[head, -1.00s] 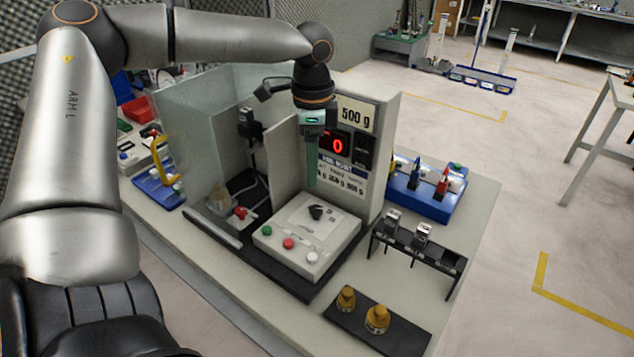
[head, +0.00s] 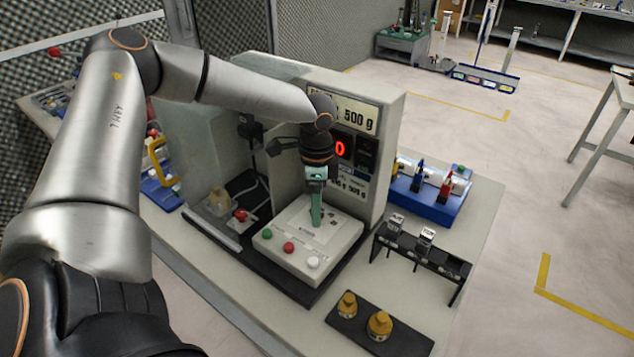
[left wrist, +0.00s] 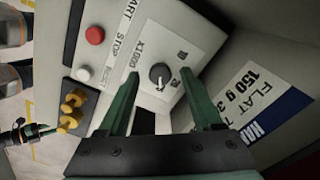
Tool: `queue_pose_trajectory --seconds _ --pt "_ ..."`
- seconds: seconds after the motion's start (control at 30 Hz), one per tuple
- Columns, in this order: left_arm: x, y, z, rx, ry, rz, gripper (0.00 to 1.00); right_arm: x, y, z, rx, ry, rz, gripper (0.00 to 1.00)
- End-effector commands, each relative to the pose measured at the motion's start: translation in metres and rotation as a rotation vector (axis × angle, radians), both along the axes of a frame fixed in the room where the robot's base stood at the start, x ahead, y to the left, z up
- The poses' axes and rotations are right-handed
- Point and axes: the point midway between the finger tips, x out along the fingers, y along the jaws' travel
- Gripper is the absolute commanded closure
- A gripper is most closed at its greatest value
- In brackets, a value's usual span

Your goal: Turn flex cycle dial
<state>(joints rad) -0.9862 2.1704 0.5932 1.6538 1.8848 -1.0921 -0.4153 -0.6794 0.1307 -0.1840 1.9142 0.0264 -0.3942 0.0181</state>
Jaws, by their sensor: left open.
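The flex cycle dial is a small dark round knob with a light pointer mark (left wrist: 160,74). It sits on the white panel of a control box (head: 335,240), under the label "X1000" in the left wrist view. My left gripper (head: 315,222) points down over this panel and hides the dial in the head view. In the left wrist view its two green fingers (left wrist: 163,92) are spread apart, with the dial seen between and beyond their tips. The gripper is open and empty. Whether the fingers reach down beside the dial is hard to tell.
Green, red (head: 289,247) and white buttons line the box's front edge. Behind stands an upright housing with a red display (head: 341,149). A black rack (head: 424,250) and a dark plate with two brass weights (head: 379,325) stand to the right. A blue fixture (head: 430,195) is behind the rack.

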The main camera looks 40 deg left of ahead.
Motion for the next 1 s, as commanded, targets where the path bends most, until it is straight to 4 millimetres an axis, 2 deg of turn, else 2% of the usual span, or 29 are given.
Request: queue_pose_trajectory --seconds 0.37,0.9,0.97,1.0 --pt "0.0001 0.0001 -0.0068 0.001 -0.001 0.001 0.33 -0.0002 -0.0003 0.0 -0.001 0.001 0.001 0.5" --pt "0.0001 0.0 -0.0064 -0.001 -0.001 0.001 0.93 -0.0002 -0.0003 0.0 -0.001 0.001 0.001 0.5" --pt "0.0001 0.0 -0.0064 -0.001 -0.001 0.001 1.0 -0.0003 -0.0002 0.0 -0.001 0.001 0.001 0.5" --pt "0.0001 0.0 -0.0064 -0.001 -0.001 0.001 1.0 -0.0002 -0.0003 0.0 -0.001 0.001 0.001 0.5"
